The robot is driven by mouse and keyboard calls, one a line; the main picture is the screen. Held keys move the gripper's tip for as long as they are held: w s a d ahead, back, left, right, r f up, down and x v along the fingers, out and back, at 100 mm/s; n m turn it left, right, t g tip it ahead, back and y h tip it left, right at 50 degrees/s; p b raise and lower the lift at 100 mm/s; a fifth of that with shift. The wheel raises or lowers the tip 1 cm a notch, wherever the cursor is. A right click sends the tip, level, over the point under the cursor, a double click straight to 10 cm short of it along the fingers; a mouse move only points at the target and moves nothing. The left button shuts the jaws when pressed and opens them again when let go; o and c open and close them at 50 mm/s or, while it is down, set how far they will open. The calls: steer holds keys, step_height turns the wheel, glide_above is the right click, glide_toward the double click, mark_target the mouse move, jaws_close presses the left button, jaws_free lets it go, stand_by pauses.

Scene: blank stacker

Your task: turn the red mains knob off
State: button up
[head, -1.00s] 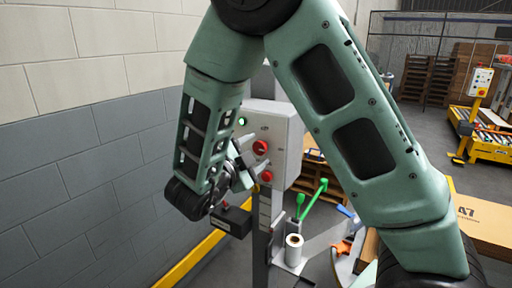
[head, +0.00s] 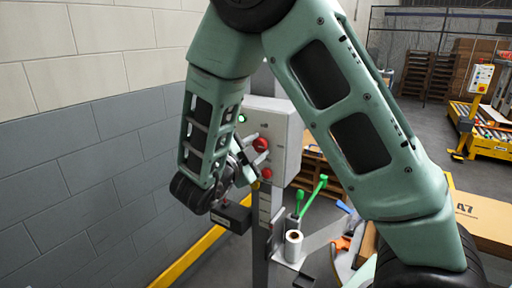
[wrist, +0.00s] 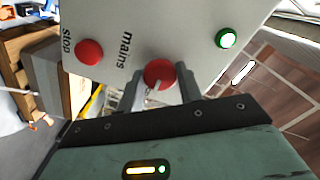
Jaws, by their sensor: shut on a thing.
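The red mains knob (wrist: 158,72) is on the pale face of a control box, beside the printed word "mains". It has a pale grip bar, partly hidden by my gripper. In the wrist view my gripper (wrist: 162,92) has one finger on each side of the knob and is shut on it. In the head view the gripper (head: 256,148) reaches the box from the left, at the red knob (head: 261,145). A green lamp (wrist: 226,39) on the box is lit. I cannot tell the knob's exact setting.
A red stop button (wrist: 89,52) is on the same face, below the knob in the head view (head: 267,172). The box (head: 288,140) stands on a post near a block wall (head: 70,150). Green-handled tools (head: 312,195) and a white roll (head: 293,246) are below it.

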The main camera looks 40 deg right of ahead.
steer(key=n+p, duration=0.3)
steer(key=n, duration=0.1)
steer(key=shift+r+n, duration=0.15)
steer(key=shift+n, duration=0.25)
steer(key=n+p, duration=0.8)
steer(key=n, duration=0.1)
steer(key=shift+f+n+p, duration=0.2)
steer(key=shift+n+p, duration=1.1)
steer(key=shift+n, duration=0.5)
steer(key=shift+s+f, duration=0.1)
steer(key=o, duration=1)
steer(key=shift+a, duration=0.15)
